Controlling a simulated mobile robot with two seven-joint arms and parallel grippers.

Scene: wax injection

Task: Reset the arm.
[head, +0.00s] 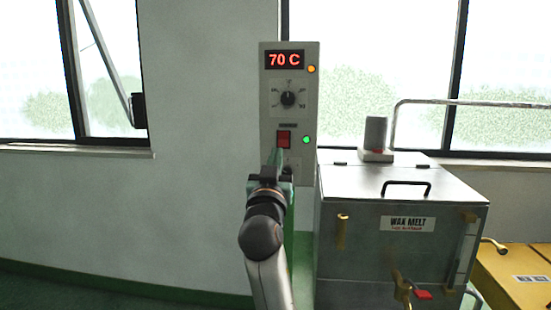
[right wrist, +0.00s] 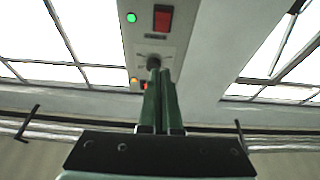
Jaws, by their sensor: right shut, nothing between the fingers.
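My right gripper (head: 279,157) is raised in front of the grey control panel (head: 270,122), its tips just below the red switch (head: 283,139) in the head view. In the right wrist view my right gripper (right wrist: 161,74) has its two green fingers together with nothing between them. The panel is upside down there, with the red switch (right wrist: 162,18) above the fingertips and the black knob (right wrist: 153,61) at them. I cannot tell whether the fingers touch the panel. The display (head: 285,60) reads 70 C. My left gripper is out of view.
The grey wax melt tank (head: 345,255) with a black lid handle (head: 406,184) stands close right of my right arm. A yellow surface (head: 515,285) is farther right. Green (head: 307,140) and orange (head: 311,69) lamps are lit. Space left of the arm is clear.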

